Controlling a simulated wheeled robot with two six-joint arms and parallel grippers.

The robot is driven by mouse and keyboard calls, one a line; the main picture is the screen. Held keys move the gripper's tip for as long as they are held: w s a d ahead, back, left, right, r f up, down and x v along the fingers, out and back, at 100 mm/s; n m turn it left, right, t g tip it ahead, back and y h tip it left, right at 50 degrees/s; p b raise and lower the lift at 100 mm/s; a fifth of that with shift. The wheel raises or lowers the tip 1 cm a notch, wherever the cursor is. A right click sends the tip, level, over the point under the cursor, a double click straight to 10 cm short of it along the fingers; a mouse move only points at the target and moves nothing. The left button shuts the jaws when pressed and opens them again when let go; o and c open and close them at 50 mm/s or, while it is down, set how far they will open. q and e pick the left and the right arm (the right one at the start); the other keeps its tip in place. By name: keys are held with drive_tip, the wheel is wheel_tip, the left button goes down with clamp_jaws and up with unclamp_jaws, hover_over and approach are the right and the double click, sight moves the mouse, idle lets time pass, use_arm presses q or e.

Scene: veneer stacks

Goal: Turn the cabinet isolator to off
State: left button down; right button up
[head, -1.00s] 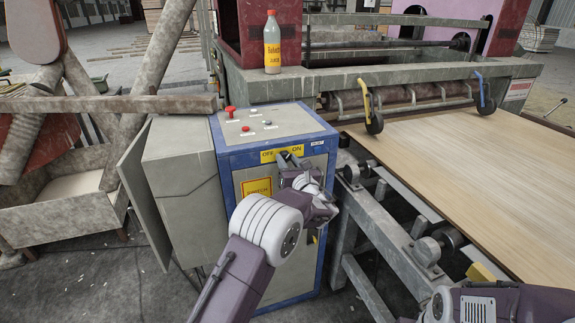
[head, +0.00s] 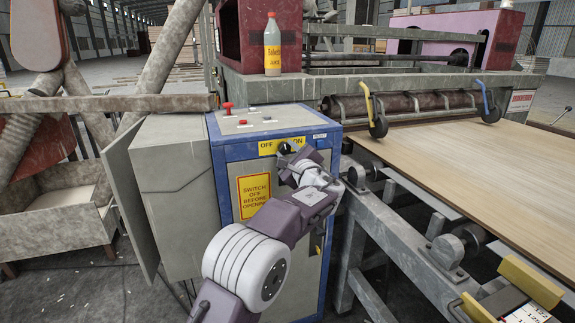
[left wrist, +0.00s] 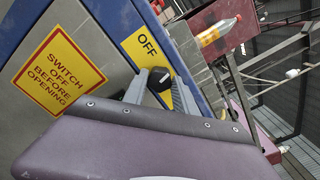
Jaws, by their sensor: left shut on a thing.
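The isolator is a black rotary knob (left wrist: 158,80) with a white mark, on the front of the blue-framed grey cabinet (head: 229,172). It sits below a yellow OFF/ON label (head: 267,147); the OFF part (left wrist: 146,45) shows large in the left wrist view. My left gripper (head: 287,151) is shut on the knob, with one finger on each side (left wrist: 159,88). In the head view the gripper mostly hides the knob, and I cannot tell its exact angle there. My right gripper is out of view.
A yellow warning sign (head: 254,196) is on the cabinet door. A red button (head: 227,108) and a bottle (head: 272,45) stand above. A roller frame with a wooden sheet (head: 470,155) is close on the right. A grey box (head: 181,175) adjoins the cabinet's left.

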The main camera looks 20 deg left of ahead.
use_arm(q)
drive_tip(key=n+b, duration=0.3)
drive_tip(key=shift+f, duration=0.3)
drive_tip(key=shift+r+n+b, duration=0.15)
drive_tip(key=shift+n+b, duration=1)
drive_tip(key=shift+n, duration=0.35)
drive_tip(key=shift+r, duration=0.1)
drive_tip(key=c, duration=1)
unclamp_jaws()
drive_tip(key=b+v, duration=0.1)
drive_tip(key=v, duration=0.8)
